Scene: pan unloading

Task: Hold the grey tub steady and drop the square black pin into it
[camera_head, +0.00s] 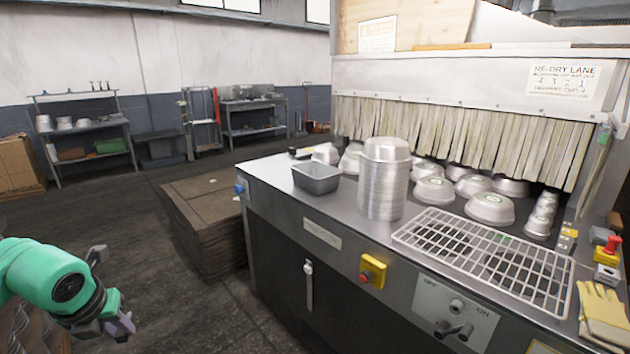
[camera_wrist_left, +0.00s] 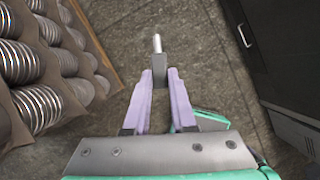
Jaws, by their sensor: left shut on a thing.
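The grey tub (camera_head: 316,186) is a rectangular open metal pan near the left front corner of the counter, with no gripper touching it. My left gripper (camera_head: 122,327) is low at the lower left of the head view, over the floor and well apart from the tub. In the left wrist view its purple fingers (camera_wrist_left: 159,85) are shut on the square black pin (camera_wrist_left: 158,62), a dark square block with a pale metal rod sticking out beyond the fingertips. My right gripper is in neither view.
A tall stack of round pans (camera_head: 382,185) stands just right of the tub. More round pans (camera_head: 490,207) sit before the slatted curtain. A wire rack (camera_head: 485,262) lies at the counter's front right.

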